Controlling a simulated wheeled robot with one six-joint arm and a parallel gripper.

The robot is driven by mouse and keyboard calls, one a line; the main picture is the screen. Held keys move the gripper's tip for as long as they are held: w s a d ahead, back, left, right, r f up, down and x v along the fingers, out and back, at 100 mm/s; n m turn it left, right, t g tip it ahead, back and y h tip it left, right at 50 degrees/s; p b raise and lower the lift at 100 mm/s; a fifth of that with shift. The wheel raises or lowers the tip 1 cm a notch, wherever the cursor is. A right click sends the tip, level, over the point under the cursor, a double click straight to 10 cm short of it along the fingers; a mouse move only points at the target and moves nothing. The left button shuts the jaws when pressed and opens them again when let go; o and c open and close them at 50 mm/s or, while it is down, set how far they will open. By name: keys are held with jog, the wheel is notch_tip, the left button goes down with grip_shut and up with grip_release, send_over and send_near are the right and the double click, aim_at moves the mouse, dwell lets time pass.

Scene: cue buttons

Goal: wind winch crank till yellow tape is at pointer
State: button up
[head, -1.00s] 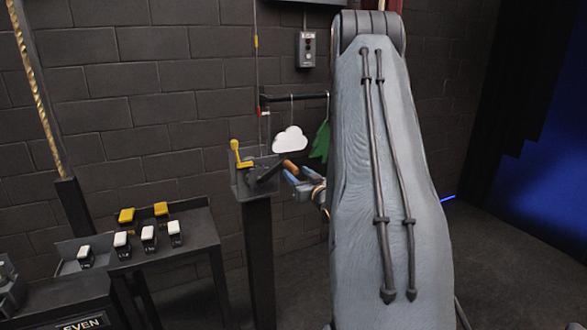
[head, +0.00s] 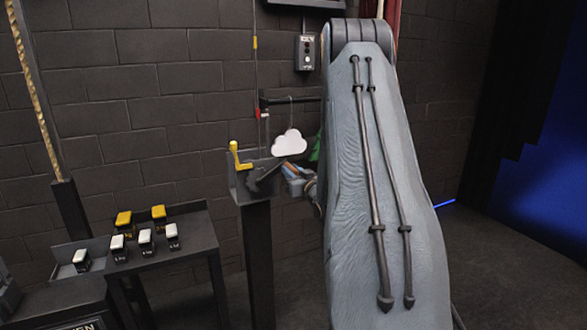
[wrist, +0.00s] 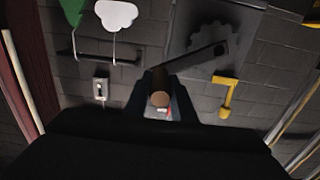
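The winch (head: 236,188) stands on a dark post, with a dark crank arm (head: 264,179) and a brown handle (head: 289,169). In the wrist view the crank arm (wrist: 200,58) runs up and right from the brown handle (wrist: 160,88). My gripper (head: 296,180) is at the handle; in the wrist view its dark fingers (wrist: 160,92) flank the handle, with narrow gaps seeming to show, so it looks open around it. The yellow tape (head: 255,42) is on the thin line, well above the red pointer (head: 258,113).
A yellow lever (head: 237,155) stands beside the crank. A white cloud (head: 289,143) and a green shape (head: 315,150) hang close above my gripper. A switch box (head: 305,52) is on the wall. A button table (head: 185,240) stands left.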

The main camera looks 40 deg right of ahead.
jog(key=c, duration=0.4)
jog(key=shift+o, duration=0.2)
jog(key=shift+s+d+f+b, duration=0.1)
jog(key=shift+d+f+b, duration=0.1)
jog(key=shift+f+b, duration=0.55)
jog(key=shift+s+d+f+b, duration=0.1)
jog(key=shift+d+f+b, duration=0.25)
jog(key=shift+f, duration=0.75)
jog(key=shift+d+f+b, duration=0.1)
jog(key=shift+f+b, duration=0.5)
jog(key=shift+f, duration=0.35)
jog(key=f+b, duration=0.1)
jog(key=f, duration=0.1)
jog(key=a+f+b, duration=0.1)
jog(key=f+b, duration=0.1)
jog(key=f, duration=0.1)
jog(key=shift+w+a+f, duration=0.1)
jog(key=shift+w+a, duration=0.1)
